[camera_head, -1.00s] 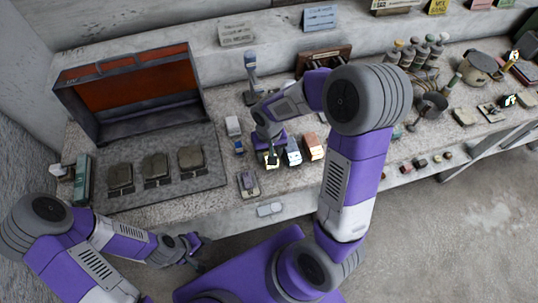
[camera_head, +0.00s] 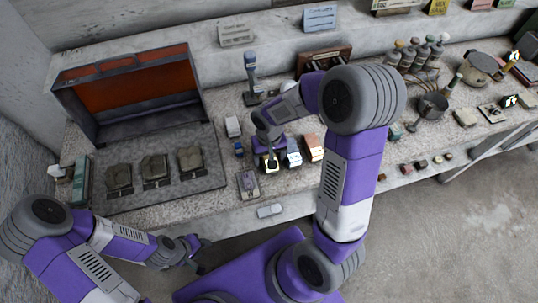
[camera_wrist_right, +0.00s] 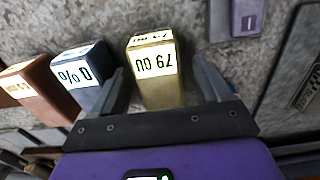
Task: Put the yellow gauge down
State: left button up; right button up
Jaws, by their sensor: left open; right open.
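The yellow gauge (camera_wrist_right: 157,82) is a dull gold upright block with a white label on its top. It stands at the left end of a short row on the counter and also shows small in the head view (camera_head: 271,165). My right gripper (camera_wrist_right: 165,84) is open, with one finger on each side of the gauge. I cannot tell whether either finger touches it, and its base is partly hidden by the gripper. My left gripper (camera_head: 197,247) is open and empty, in front of the counter's edge at lower left.
A blue-grey block (camera_wrist_right: 84,75) and a brown block (camera_wrist_right: 36,92) stand beside the gauge, close to one finger. A purple block (camera_head: 248,183) lies on a small plate nearby.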

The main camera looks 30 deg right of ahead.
pick_arm(q)
notch_tip(320, 180, up, 3)
jog(key=p, duration=0.3)
jog(key=shift+r, duration=0.1)
pick_arm(e)
notch_tip(320, 180, up, 12)
pick_arm(q)
jog(key=shift+s, duration=0.1)
pick_arm(e)
jog(key=shift+s, duration=0.1)
